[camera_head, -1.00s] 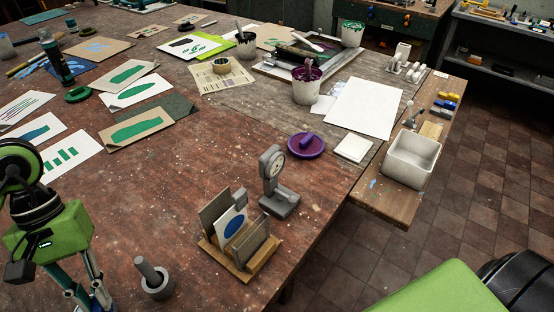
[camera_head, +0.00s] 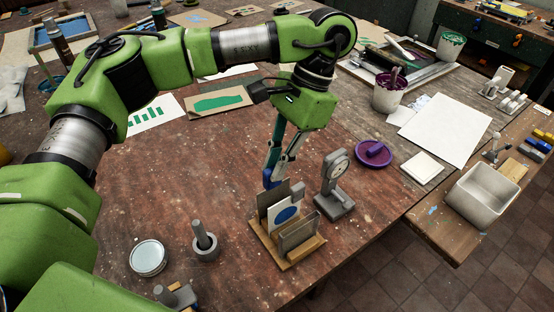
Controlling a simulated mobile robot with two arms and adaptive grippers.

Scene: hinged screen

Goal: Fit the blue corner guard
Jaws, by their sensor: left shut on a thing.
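My left gripper (camera_head: 271,166) reaches down from above, shut on a small blue piece, which I take to be the blue corner guard (camera_head: 269,181). Most of it is hidden between the fingers. It is at the upper left of a small wooden stand (camera_head: 288,258) holding upright panels. The grey rear panel (camera_head: 268,196) is just below the blue piece; I cannot tell whether they touch. A white card with a blue oval (camera_head: 286,215) stands in front of that panel. My right gripper is not in view.
A grey dial scale (camera_head: 334,190) stands close right of the stand. A grey mortar and pestle (camera_head: 204,243) and a round tin (camera_head: 148,257) are to the left. A purple lid (camera_head: 374,153) lies behind right. The table's front edge is close by.

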